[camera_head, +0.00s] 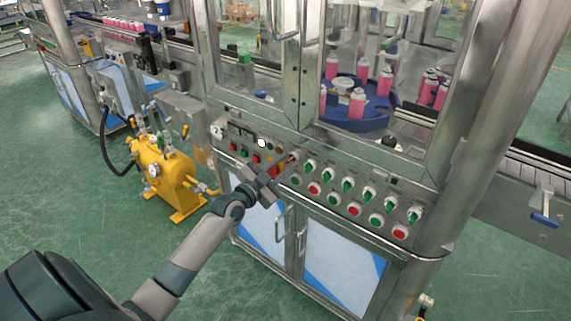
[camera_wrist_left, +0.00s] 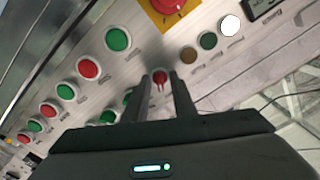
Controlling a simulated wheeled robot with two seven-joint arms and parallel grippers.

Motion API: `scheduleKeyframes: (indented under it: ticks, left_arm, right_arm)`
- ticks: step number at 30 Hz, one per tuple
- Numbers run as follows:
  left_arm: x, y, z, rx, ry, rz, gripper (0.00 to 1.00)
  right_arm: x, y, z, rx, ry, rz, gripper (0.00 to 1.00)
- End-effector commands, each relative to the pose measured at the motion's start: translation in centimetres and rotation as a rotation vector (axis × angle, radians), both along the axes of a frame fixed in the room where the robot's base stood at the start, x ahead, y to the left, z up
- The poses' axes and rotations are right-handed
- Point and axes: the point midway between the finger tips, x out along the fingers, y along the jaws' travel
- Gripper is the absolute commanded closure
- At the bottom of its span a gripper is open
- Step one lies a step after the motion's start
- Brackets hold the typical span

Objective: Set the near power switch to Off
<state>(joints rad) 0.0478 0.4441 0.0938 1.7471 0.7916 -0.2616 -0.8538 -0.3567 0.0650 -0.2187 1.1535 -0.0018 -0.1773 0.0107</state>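A small red-handled switch (camera_wrist_left: 160,77) is on the sloped metal control panel (camera_head: 336,193), at the end of the row of green-handled switches. In the left wrist view its handle lies nearly in line with my fingers. My left gripper (camera_wrist_left: 161,84) is open, with one fingertip on each side of this switch and a gap visible around it. In the head view my left gripper (camera_head: 288,163) is at the panel and partly covers this switch. I cannot tell whether a finger touches the knob. My right gripper is not in view.
A large red knob on a yellow plate (camera_wrist_left: 170,9) is close by, with a lit white lamp (camera_wrist_left: 230,25) beyond it. Green switches (camera_head: 348,185) and red and green buttons line the panel. A yellow machine (camera_head: 163,173) stands on the floor at left.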

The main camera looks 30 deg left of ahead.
Motion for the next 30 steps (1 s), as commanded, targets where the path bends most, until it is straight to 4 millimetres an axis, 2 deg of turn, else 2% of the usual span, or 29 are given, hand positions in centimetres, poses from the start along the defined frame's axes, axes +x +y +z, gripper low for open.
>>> scheduleKeyframes:
  ticks: [1, 3, 17, 26, 30]
  left_arm:
    - [0.0, 0.0, 0.0, 0.000, 0.000, 0.000, 0.89]
    - [0.0, 0.0, 0.0, 0.000, 0.000, 0.000, 1.00]
    - [0.0, 0.0, 0.0, -0.040, 0.004, 0.000, 1.00]
    - [0.0, -0.1, 0.1, -0.197, 0.016, -0.001, 1.00]
    - [0.0, 0.0, 0.2, -0.311, 0.025, -0.001, 1.00]
  right_arm:
    - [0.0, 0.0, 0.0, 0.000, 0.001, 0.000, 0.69]
    - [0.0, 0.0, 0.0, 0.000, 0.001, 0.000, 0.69]
    - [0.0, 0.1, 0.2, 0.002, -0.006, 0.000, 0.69]
    - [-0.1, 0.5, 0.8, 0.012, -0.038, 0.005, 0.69]
    - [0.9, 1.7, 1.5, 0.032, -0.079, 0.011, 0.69]
